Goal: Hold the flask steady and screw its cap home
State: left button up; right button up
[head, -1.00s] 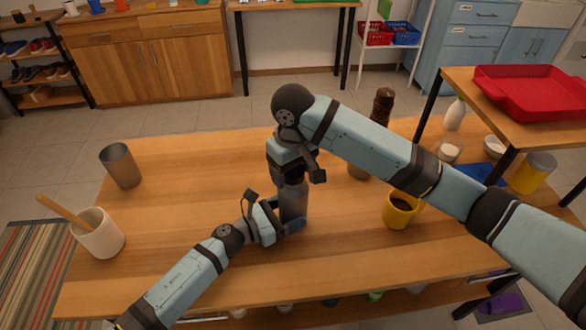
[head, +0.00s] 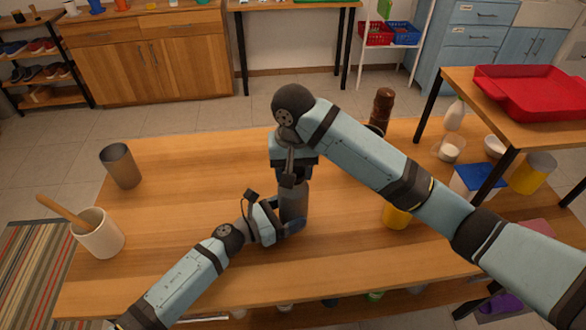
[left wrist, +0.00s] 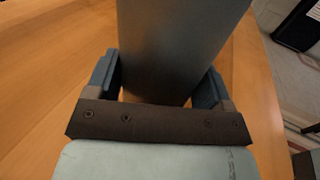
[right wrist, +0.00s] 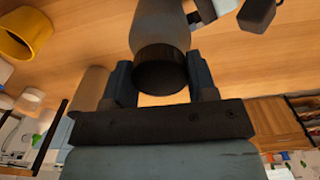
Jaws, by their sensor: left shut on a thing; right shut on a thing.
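The flask (head: 294,203) is a grey cylinder standing upright near the middle of the wooden table. My left gripper (head: 281,222) comes in low from the left and is shut around its body. In the left wrist view the flask (left wrist: 180,45) sits between both fingers. My right gripper (head: 290,176) points down from above, over the flask's top. In the right wrist view it is shut on the dark round cap (right wrist: 160,75), which sits at the end of the flask (right wrist: 160,25). In the head view the cap is mostly hidden by the right gripper; the thread is not visible.
A yellow mug (head: 396,217) is partly hidden under my right arm, with a brown mill (head: 381,105) behind it. A metal cup (head: 121,166) and a white crock (head: 98,236) stand at left. A blue-lidded box (head: 476,183) is at right. The table's front middle is clear.

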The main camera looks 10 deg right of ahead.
aim_at(294, 170)
jog(key=m, duration=0.2)
jog(key=shift+m, duration=0.4)
jog(key=m, duration=0.3)
jog(key=shift+m, duration=0.3)
jog(key=m, duration=0.4)
jog(key=shift+f, duration=0.1)
jog(key=shift+c, duration=1)
jog(key=o, duration=1.3)
notch_tip(294, 170, up, 12)
jog(key=shift+r, duration=0.1)
